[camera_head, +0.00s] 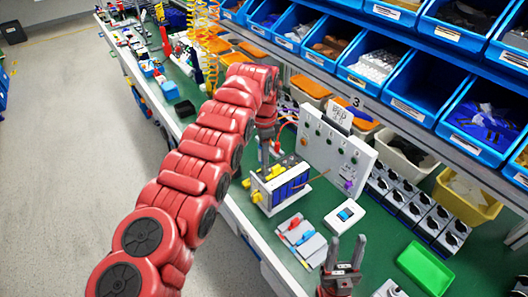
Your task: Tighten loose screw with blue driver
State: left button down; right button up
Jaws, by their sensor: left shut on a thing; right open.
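My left gripper (266,142) points down just behind a holder (280,188) with blue blocks and yellow parts. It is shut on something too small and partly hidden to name. My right gripper (345,254) is open and empty at the lower middle, its two fingers pointing up in the picture. A small red item (293,223) and a small blue item (305,238) lie on grey plates in front of the holder. I cannot tell whether the blue one is the driver. No loose screw can be made out. A white panel (338,150) with several small knobs stands behind the holder.
A white box with a blue switch (346,214) lies on the green bench (325,195). A green tray (425,268) and several black-and-white sockets (412,207) are at the right. Blue bins (375,60) line the shelf behind. Yellow coiled hoses (207,40) hang behind my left arm.

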pick_arm(q)
jog(key=shift+r+p, duration=0.35)
jog(key=shift+r, duration=0.55)
jog(key=shift+r+p, duration=1.3)
jog(key=shift+r, duration=0.8)
